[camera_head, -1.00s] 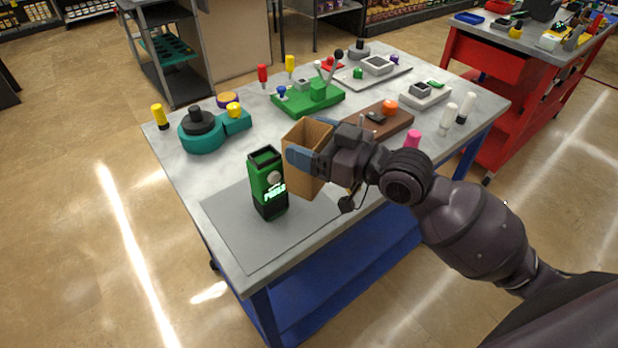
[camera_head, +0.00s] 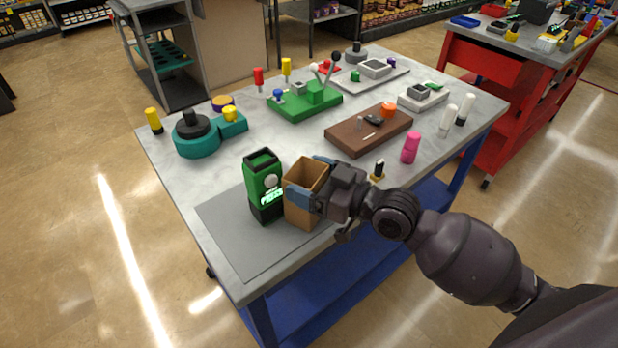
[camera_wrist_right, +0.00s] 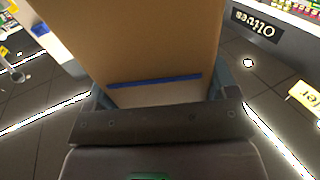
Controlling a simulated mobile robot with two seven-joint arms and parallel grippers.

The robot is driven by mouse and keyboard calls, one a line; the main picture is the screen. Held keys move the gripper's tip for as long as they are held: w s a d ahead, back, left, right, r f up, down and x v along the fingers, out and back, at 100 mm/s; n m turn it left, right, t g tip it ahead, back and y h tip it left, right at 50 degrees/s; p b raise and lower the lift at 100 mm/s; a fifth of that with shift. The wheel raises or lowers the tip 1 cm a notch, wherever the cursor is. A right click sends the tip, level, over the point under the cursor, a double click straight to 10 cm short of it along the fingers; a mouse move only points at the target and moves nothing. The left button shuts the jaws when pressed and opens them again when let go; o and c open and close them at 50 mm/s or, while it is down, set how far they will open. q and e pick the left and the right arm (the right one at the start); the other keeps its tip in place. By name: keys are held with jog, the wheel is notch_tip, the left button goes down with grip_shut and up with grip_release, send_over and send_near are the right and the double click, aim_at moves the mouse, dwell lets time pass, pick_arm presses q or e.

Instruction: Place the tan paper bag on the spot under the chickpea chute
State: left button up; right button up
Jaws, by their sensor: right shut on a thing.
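The tan paper bag (camera_head: 305,185) is upright with its top open, over the right part of the grey mat (camera_head: 240,240) at the table's near corner. I cannot tell whether its bottom touches the mat. My right gripper (camera_head: 312,182) is shut on the bag, its blue fingers on the bag's sides. The bag (camera_wrist_right: 150,45) fills the upper middle of the right wrist view, between the fingers (camera_wrist_right: 160,90). A green and black box (camera_head: 264,186) with a lit label stands just left of the bag. I cannot make out a chickpea chute. My left gripper is not in view.
Behind on the grey table are a brown board (camera_head: 368,130), a green lever block (camera_head: 305,102) and a teal round device (camera_head: 197,138). The mat's front left is bare.

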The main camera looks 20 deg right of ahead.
jog(key=shift+f, duration=0.2)
jog(key=o, duration=0.9)
jog(key=shift+r, duration=0.2)
jog(key=b+v, duration=0.1)
jog(key=v, duration=1.1)
